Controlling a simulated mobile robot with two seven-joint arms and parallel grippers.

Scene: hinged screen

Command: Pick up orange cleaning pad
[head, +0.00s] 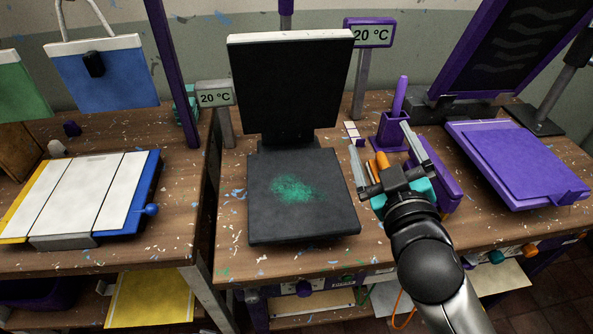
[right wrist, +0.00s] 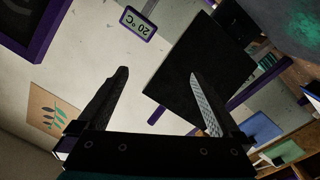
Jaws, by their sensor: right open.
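A small orange piece (head: 382,160), which looks like the orange cleaning pad, shows just behind my right gripper on the bench, right of the dark hinged screen. My gripper hides much of it, so its full shape and what it rests on cannot be told. My right gripper (head: 380,137) is open, its fingers spread and pointing away from me. Nothing shows between the fingers in the right wrist view (right wrist: 158,73), and the orange piece does not show there. The hinged screen stands open, with an upright black panel (head: 290,85) and a flat dark base (head: 300,215) bearing a green smear. My left gripper is not in view.
A purple cup (head: 392,132) holding a purple stick stands behind the gripper. A purple block (head: 446,186) is close on its right. A purple hinged device (head: 520,165) stands further right. Two 20 °C displays (head: 369,33) (head: 215,96) flank the upright panel.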

